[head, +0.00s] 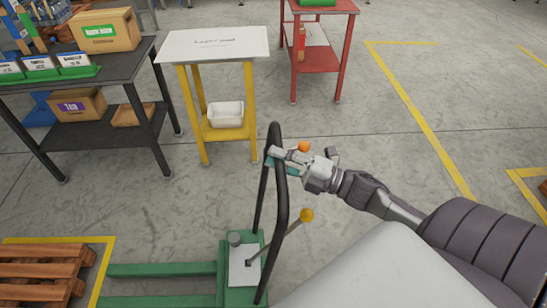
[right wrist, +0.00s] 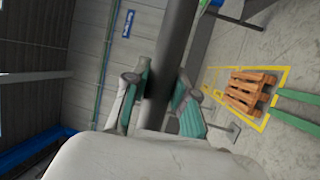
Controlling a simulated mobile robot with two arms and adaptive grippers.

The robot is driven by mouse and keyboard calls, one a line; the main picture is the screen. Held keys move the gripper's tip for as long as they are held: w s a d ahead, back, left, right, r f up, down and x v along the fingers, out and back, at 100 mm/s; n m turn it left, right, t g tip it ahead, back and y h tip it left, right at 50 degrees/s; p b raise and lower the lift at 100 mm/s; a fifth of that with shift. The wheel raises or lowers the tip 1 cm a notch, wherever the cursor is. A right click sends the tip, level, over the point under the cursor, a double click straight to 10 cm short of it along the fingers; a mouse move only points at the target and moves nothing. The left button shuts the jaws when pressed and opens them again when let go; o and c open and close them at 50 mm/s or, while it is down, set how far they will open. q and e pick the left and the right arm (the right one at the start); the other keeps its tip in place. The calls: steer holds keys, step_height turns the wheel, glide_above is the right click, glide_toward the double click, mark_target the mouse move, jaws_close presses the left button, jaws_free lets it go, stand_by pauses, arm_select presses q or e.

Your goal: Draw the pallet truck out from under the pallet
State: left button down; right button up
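The green pallet truck (head: 237,270) stands at the lower middle of the head view, with a black loop handle (head: 281,215) rising from it. Its green forks (head: 160,269) point left toward the wooden pallet (head: 38,272). In the right wrist view the fork ends (right wrist: 297,97) show just beside the pallet (right wrist: 250,90), with no fork seen under it. My right gripper (head: 278,159) is at the upper part of the handle. In the right wrist view its fingers (right wrist: 160,100) close on both sides of the dark handle bar (right wrist: 172,50). My left gripper is out of view.
A yellow floor outline (head: 105,262) surrounds the pallet. A dark workbench (head: 115,68) with boxes, a yellow stand (head: 190,105) and a red stand (head: 317,58) stand beyond the truck. Open concrete floor lies between the stands and the right-hand yellow line (head: 425,120).

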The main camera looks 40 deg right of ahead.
steer(key=shift+o, duration=2.1)
steer(key=shift+w+a, duration=0.15)
steer(key=shift+a, duration=0.05)
steer(key=v, duration=1.2)
steer(key=shift+d, duration=0.1)
